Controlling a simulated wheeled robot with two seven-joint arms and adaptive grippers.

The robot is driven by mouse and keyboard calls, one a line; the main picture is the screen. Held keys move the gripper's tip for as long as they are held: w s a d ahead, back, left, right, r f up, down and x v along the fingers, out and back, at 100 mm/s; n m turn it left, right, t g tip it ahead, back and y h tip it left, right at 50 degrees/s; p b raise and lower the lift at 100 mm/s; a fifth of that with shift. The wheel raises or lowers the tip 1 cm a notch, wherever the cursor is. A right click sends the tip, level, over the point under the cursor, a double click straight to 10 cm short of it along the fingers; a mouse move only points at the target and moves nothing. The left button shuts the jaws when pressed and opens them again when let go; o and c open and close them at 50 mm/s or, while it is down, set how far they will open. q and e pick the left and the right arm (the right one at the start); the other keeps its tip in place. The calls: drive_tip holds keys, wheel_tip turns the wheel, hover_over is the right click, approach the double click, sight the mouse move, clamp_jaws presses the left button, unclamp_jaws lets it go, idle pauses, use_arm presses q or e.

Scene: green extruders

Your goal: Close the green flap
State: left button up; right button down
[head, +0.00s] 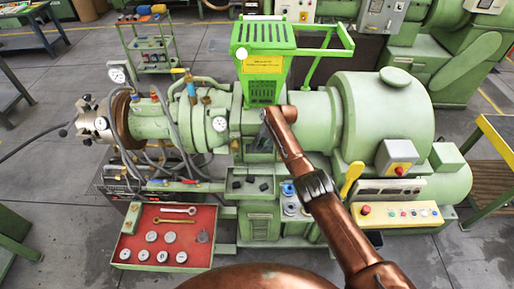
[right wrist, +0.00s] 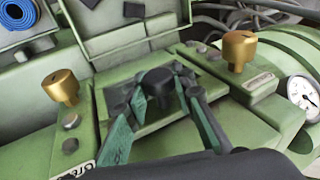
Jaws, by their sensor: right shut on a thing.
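In the right wrist view, a small green plate (right wrist: 150,124), which looks like the flap, sits between two brass knobs on the green machine. A black round knob (right wrist: 157,82) stands at its middle. My right gripper (right wrist: 160,92) has its dark fingers on either side of this knob and is shut on it. I cannot tell how far the plate is tilted. In the head view my right gripper (head: 266,128) is at the machine's body just below the bright green hopper (head: 266,38); the plate and knob are hidden there. My left gripper is not in view.
Brass knobs (right wrist: 61,86) (right wrist: 239,50) stand on both sides of the plate. A pressure gauge (right wrist: 303,94) is at the right. In the head view, a red tray (head: 167,237) with gauges and wrenches is at the lower left, and a control panel (head: 397,214) is at the right.

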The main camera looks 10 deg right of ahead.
drive_tip(key=shift+w+r, duration=0.25)
drive_tip(key=shift+w, duration=0.1)
idle(0.4)
drive_tip(key=c, duration=1.6)
unclamp_jaws()
drive_tip(key=shift+f, duration=0.2)
drive_tip(key=shift+s, duration=0.1)
drive_tip(key=shift+r, duration=0.1)
drive_tip(key=v, duration=1.2)
drive_tip(key=shift+d, duration=0.1)
